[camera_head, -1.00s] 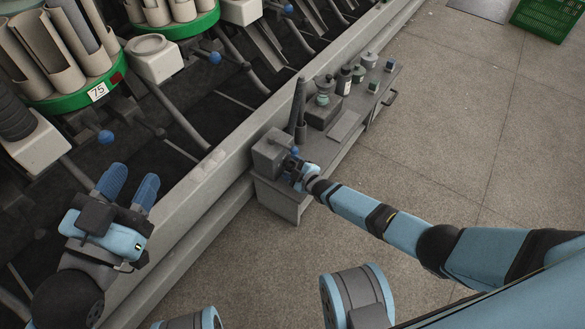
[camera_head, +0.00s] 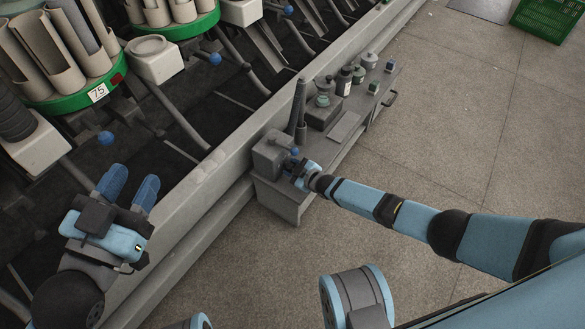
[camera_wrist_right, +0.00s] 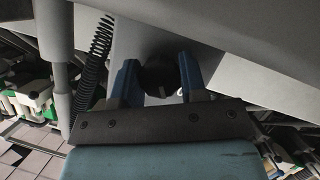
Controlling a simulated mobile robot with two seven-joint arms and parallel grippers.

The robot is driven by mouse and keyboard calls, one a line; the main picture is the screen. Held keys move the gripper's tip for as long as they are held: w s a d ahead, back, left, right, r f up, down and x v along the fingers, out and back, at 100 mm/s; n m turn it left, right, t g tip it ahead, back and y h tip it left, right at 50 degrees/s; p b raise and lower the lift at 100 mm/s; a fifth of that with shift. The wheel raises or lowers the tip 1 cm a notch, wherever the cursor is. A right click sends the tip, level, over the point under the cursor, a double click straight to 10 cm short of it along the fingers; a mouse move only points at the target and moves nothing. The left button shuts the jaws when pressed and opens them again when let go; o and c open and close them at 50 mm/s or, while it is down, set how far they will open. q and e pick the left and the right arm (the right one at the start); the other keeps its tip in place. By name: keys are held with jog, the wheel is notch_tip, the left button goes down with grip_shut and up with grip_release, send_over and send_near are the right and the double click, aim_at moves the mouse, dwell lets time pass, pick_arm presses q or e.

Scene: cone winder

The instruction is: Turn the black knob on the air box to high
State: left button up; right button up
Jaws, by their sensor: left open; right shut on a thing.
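The air box (camera_head: 268,152) is a grey box at the near end of a low grey bench. Its black knob (camera_wrist_right: 158,76) shows in the right wrist view as a dark round shape with a small light mark low on it. My right gripper (camera_wrist_right: 160,80) is shut on the knob, one blue finger on each side. In the head view my right gripper (camera_head: 297,170) is at the side of the air box and covers the knob. My left gripper (camera_head: 130,183) is open and empty, over the machine's edge at the left. The knob's scale is not readable.
Dark upright tubes (camera_head: 298,105) stand behind the air box. Several bottles and small boxes, including a dark bottle (camera_head: 344,82), stand farther along the bench (camera_head: 345,128). The winding machine runs along the left.

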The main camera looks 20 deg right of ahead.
jog(key=m+g+y, duration=0.1)
jog(key=m, duration=0.2)
jog(key=shift+g+y, duration=0.3)
jog(key=m+g+y, duration=0.1)
jog(key=m, duration=0.1)
jog(key=shift+m, duration=0.3)
jog(key=m+g+y, duration=0.1)
jog(key=m+y, duration=0.1)
jog(key=m, duration=0.1)
jog(key=shift+m+y, duration=0.9)
jog(key=shift+m, duration=0.3)
jog(key=o, duration=0.9)
